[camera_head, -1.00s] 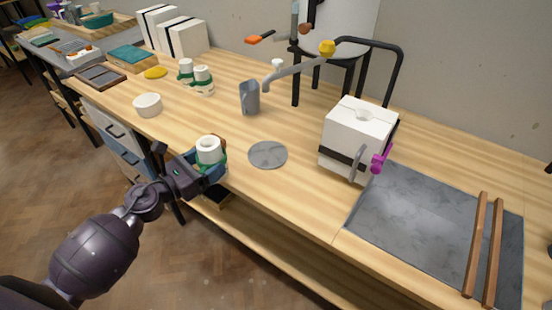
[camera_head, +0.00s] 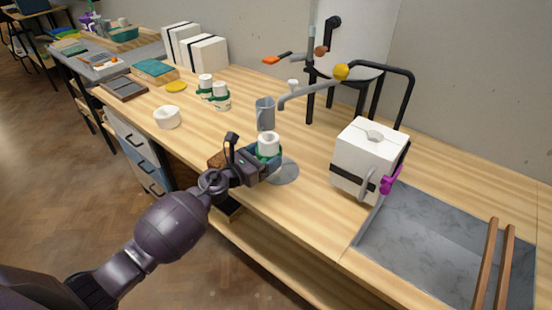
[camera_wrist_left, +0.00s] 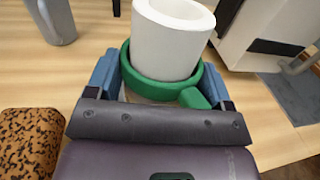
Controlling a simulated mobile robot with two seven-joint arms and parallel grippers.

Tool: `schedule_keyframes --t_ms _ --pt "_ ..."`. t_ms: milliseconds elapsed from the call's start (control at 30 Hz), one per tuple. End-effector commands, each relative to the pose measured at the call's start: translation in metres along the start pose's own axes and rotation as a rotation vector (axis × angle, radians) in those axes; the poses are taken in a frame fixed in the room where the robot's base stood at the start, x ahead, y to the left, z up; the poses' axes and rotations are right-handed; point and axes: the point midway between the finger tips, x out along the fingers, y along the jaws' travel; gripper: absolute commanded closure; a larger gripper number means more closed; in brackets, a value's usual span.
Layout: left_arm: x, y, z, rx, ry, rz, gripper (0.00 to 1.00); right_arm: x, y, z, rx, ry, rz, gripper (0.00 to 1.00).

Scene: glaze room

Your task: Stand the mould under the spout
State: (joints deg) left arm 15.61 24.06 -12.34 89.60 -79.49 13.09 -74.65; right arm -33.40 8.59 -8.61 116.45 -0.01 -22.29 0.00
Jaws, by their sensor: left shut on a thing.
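The small white hollow mould (camera_head: 268,143) with a green band round its lower part is upright in my left gripper (camera_head: 263,160). The blue fingers are shut on the band, which has a green tab, as the left wrist view shows (camera_wrist_left: 172,45). The mould is over or in front of a grey round disc (camera_head: 286,172) on the bench; I cannot tell whether they touch. The grey spout (camera_head: 300,98) with a yellow knob reaches left from the stand at the back, and its end is above and behind the mould. My right gripper is not in view.
A grey jug (camera_head: 265,114) stands behind the mould. A big white strapped block (camera_head: 365,150) with a purple clamp stands right, beside a grey sink-like slab. A speckled brown sponge (camera_wrist_left: 32,140) lies left of the gripper. Two similar banded white moulds (camera_head: 221,96) stand further back left.

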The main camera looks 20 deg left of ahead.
Motion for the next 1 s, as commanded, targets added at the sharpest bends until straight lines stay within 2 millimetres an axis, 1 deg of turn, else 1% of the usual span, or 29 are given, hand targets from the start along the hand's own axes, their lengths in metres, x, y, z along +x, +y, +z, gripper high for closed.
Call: schedule_keyframes --t_ms 33,100,200,300,433,600,700,867,1000 --pt "0.011 0.0 0.002 0.0 -0.003 -0.001 0.54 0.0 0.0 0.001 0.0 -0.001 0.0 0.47" --pt "0.023 0.0 0.001 -0.001 -0.003 -0.001 0.54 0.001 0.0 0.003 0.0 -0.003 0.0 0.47" --pt "0.035 0.0 0.001 0.0 -0.002 0.0 0.54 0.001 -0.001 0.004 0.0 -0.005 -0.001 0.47" --pt "0.041 0.0 0.001 0.0 -0.002 -0.001 0.54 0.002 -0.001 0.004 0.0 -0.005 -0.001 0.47" --pt "0.043 -0.001 -0.005 -0.001 0.0 -0.001 0.54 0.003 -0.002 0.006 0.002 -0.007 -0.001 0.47" --pt "0.042 -0.001 -0.029 -0.006 0.004 0.0 0.54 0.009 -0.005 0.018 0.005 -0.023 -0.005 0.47" --pt "0.042 -0.001 -0.038 -0.004 0.003 0.001 0.54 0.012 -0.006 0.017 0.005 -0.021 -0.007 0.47" --pt "0.042 0.0 -0.034 0.001 -0.001 0.0 0.54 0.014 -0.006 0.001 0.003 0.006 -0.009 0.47" --pt "0.042 0.0 -0.035 0.001 -0.001 0.0 0.54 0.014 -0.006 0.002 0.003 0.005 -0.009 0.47"
